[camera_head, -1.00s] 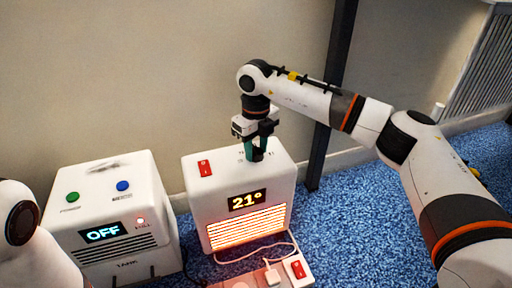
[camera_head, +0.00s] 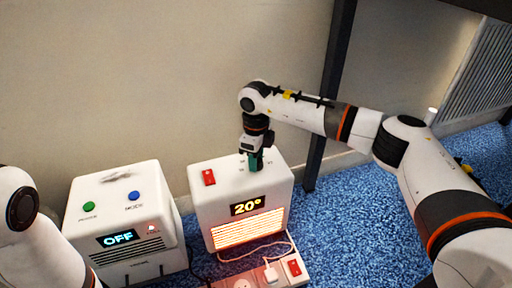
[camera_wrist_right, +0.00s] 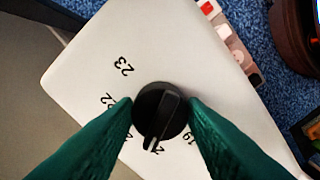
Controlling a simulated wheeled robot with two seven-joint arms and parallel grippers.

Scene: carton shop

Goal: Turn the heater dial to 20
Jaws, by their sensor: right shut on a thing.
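The white heater (camera_head: 225,196) stands on the floor in the head view, its grille glowing orange and its display (camera_head: 247,205) reading 20°. My right gripper (camera_head: 255,162) is over its top. In the right wrist view the black dial (camera_wrist_right: 160,110) sits between the two green fingers of my right gripper (camera_wrist_right: 161,116), which are shut on it. Printed numbers 23, 22 and 19 show around the dial; others are partly hidden by the dial and fingers. The dial's pointer line points to the lower left. My left arm is at the left edge; its gripper is out of view.
A red switch (camera_head: 208,177) is on the heater's top left. A second white box (camera_head: 118,210) with green and blue buttons reads OFF at left. A power strip (camera_head: 284,272) with a plug and cord lies in front. A dark post (camera_head: 327,95) stands behind.

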